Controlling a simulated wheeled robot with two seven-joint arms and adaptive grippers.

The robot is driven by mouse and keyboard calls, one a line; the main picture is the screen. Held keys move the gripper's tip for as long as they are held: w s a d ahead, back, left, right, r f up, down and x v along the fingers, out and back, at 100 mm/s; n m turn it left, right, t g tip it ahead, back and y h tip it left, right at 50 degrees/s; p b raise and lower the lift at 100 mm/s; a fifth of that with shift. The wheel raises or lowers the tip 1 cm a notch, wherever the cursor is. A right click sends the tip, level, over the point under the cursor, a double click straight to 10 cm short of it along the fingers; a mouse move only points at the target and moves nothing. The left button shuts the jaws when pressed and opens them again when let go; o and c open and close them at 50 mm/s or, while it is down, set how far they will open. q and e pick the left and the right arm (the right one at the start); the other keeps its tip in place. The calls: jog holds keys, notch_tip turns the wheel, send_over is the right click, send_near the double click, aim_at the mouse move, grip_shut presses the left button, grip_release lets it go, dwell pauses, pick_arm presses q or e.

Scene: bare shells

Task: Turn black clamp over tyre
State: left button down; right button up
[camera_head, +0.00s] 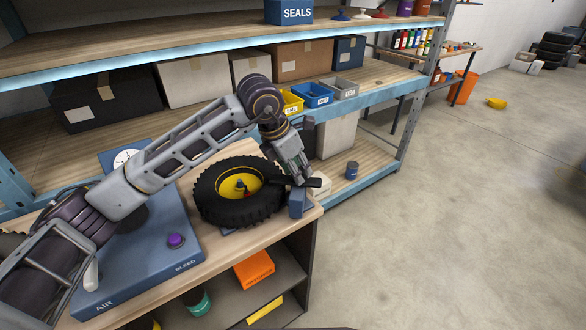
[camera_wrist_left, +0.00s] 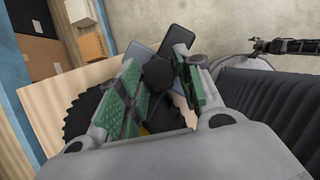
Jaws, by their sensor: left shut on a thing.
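The black tyre (camera_head: 208,196) with a yellow hub (camera_head: 233,184) lies flat on the bench; part of its tread (camera_wrist_left: 82,118) shows in the left wrist view. The black clamp (camera_head: 314,183) sits on a blue block (camera_head: 298,204) at the tyre's right side, near the bench edge. My left gripper (camera_head: 301,181) comes down from above and is shut on the clamp. In the left wrist view, the clamp's dark bar (camera_wrist_left: 178,39) and round knob (camera_wrist_left: 157,73) show at the green-padded fingers (camera_wrist_left: 160,85). The fingers partly hide the clamp, so its reach over the tyre is unclear.
A blue machine panel (camera_head: 135,265) with a purple button (camera_head: 176,241) and a gauge (camera_head: 125,160) takes up the bench's left. Behind stands a blue-framed shelf (camera_head: 383,172) with boxes and bins. A small dark blue can (camera_head: 352,170) stands on its lower board.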

pick_arm(q)
jog(key=c, duration=1)
grip_release()
jog(key=shift+r, duration=0.1)
jog(key=shift+v, duration=5.9)
jog(key=shift+a, duration=0.1)
